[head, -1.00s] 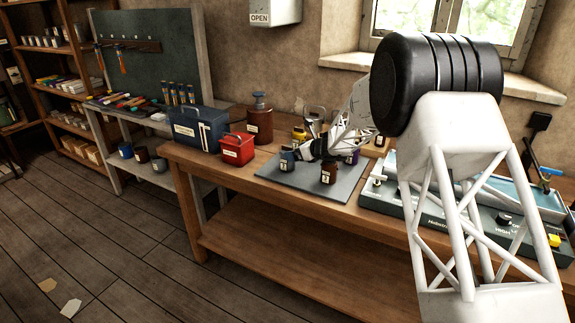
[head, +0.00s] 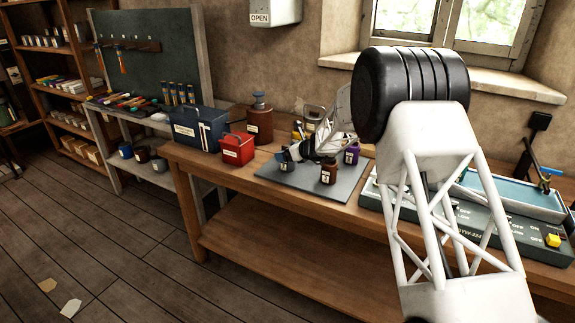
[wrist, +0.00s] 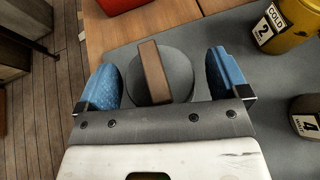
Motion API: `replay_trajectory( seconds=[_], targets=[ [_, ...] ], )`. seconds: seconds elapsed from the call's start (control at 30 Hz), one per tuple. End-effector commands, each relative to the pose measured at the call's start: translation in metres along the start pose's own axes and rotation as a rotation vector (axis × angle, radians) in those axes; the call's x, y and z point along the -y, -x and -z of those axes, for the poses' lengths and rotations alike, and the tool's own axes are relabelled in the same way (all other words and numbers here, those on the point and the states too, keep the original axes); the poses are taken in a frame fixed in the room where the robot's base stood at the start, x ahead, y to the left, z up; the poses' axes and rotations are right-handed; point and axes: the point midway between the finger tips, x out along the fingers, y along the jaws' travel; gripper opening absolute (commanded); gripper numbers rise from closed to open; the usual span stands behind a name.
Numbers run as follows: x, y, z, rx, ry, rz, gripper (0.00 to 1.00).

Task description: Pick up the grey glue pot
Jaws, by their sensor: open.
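The grey glue pot (wrist: 180,82) is seen from above in the wrist view, a round grey top crossed by a brown bar. My gripper (wrist: 165,74) is open, with one blue finger on each side of the pot.
On the grey mat (head: 305,184) stand a dark brown pot (head: 328,175) and a purple pot (head: 352,157). A yellow tin (wrist: 287,25) marked COLD 2 is right of my gripper. A red box (head: 237,149) stands left of the mat. The mat's front edge is clear.

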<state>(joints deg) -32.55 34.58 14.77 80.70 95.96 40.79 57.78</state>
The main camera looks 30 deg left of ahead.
Motion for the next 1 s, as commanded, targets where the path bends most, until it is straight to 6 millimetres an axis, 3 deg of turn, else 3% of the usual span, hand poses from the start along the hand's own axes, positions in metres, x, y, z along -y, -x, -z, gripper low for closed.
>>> replay_trajectory(
  seconds=[0.6,1.0],
  targets=[
    [0.0001,-0.0013,-0.0003,0.000,0.001,0.000,0.92],
    [0.0001,-0.0013,-0.0003,0.000,0.001,0.000,0.30]
  ],
)
